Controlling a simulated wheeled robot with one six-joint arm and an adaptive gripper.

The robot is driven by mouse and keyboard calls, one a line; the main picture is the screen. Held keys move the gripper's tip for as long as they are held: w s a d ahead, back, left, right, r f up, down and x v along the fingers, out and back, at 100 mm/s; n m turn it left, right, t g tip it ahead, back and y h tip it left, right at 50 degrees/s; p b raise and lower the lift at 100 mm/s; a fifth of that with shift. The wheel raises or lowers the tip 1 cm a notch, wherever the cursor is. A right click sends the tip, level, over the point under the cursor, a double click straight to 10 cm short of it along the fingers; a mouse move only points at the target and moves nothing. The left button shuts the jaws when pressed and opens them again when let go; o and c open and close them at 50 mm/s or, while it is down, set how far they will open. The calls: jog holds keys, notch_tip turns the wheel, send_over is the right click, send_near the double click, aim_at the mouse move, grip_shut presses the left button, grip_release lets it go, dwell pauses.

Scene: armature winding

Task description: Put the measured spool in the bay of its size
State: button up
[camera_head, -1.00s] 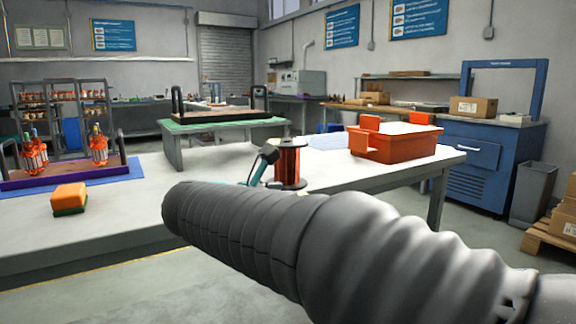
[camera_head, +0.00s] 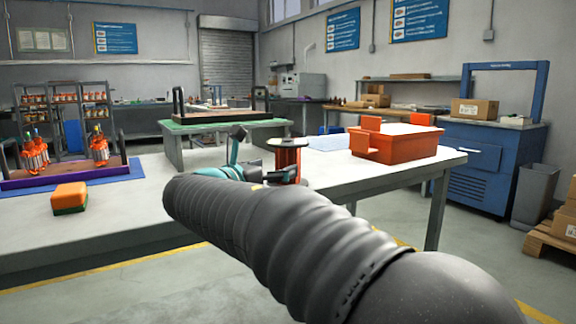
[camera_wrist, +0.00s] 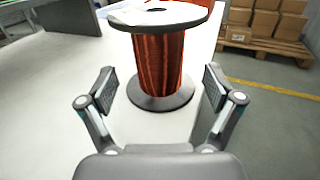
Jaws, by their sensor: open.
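The spool (camera_head: 290,158) of copper-red wire stands upright on the white table (camera_head: 330,178). In the wrist view, the spool (camera_wrist: 158,60) has dark flanges, a pale top face and a dark centre hole. My gripper (camera_wrist: 159,86) is open, its two pads spread either side of the spool's lower part, on the near side. I see clear gaps between the pads and the spool. In the head view my gripper, partly hidden by my arm, shows to the left of the spool. I cannot make out any bays in these views.
An orange-red bin (camera_head: 393,143) stands to the right of the spool. An orange and green block (camera_head: 70,198) lies at the left, near a purple tray (camera_head: 62,176) with several wound parts. Bare white table lies between the block and my arm.

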aim_at(280, 161)
jog(key=shift+r+b+x, duration=0.2)
jog(key=shift+x, duration=1.1)
jog(key=shift+r+b+x, duration=0.15)
jog(key=shift+r+x, duration=0.05)
jog(key=shift+x, duration=1.1)
grip_shut()
jog(key=shift+r, duration=0.1)
